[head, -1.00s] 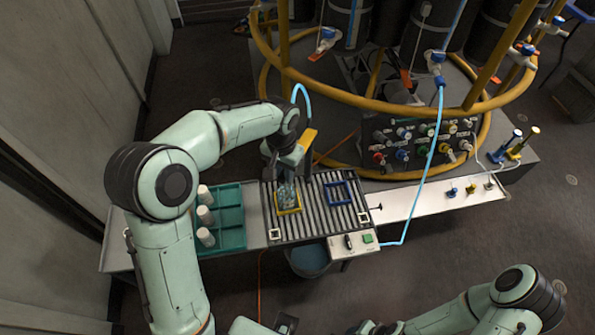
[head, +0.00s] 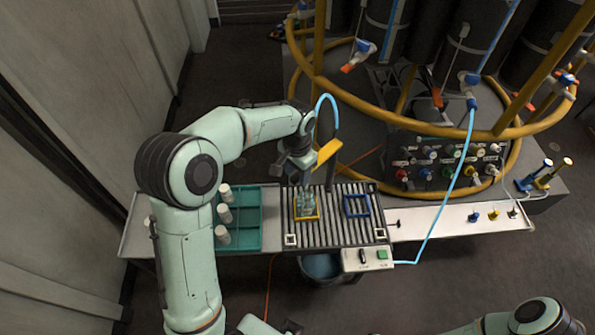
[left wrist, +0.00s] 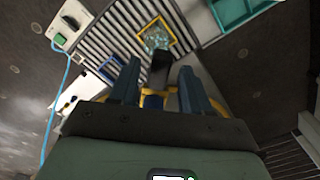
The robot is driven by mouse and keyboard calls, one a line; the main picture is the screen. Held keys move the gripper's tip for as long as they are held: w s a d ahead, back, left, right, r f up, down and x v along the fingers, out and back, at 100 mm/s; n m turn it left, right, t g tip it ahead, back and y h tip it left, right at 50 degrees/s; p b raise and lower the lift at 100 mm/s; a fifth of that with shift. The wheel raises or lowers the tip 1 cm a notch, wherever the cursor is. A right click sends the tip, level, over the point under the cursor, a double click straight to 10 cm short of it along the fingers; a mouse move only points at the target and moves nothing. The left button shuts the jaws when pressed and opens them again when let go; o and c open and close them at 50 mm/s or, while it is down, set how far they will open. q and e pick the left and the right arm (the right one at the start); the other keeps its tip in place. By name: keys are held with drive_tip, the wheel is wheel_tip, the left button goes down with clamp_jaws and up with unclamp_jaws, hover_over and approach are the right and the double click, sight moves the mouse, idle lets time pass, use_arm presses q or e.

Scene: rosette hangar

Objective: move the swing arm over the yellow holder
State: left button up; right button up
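The yellow holder (head: 306,217) is a square frame on the slatted table, with clear glassy pieces inside; it also shows in the left wrist view (left wrist: 172,31). The swing arm (head: 327,155) has a yellow bar, a dark upright post and a light blue hose arching over it. My left gripper (head: 304,184) hangs above the yellow holder, just left of the yellow bar. In the left wrist view its two dark fingers (left wrist: 160,82) stand apart, with a black piece showing between them; I see no contact. My right gripper is not visible; only part of the right arm shows at bottom right.
A blue square frame (head: 370,208) lies right of the yellow holder. A teal tray (head: 252,221) with several white cylinders stands left. A switch box (head: 370,260) with a green button is at the front. A yellow-railed rig (head: 440,126) and knob panel (head: 445,163) stand behind.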

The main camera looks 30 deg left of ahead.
use_arm(q)
wheel_tip(320, 180, up, 13)
drive_tip(key=p, duration=0.1)
drive_tip(key=shift+r+p, duration=0.2)
drive_tip(key=shift+p, duration=0.1)
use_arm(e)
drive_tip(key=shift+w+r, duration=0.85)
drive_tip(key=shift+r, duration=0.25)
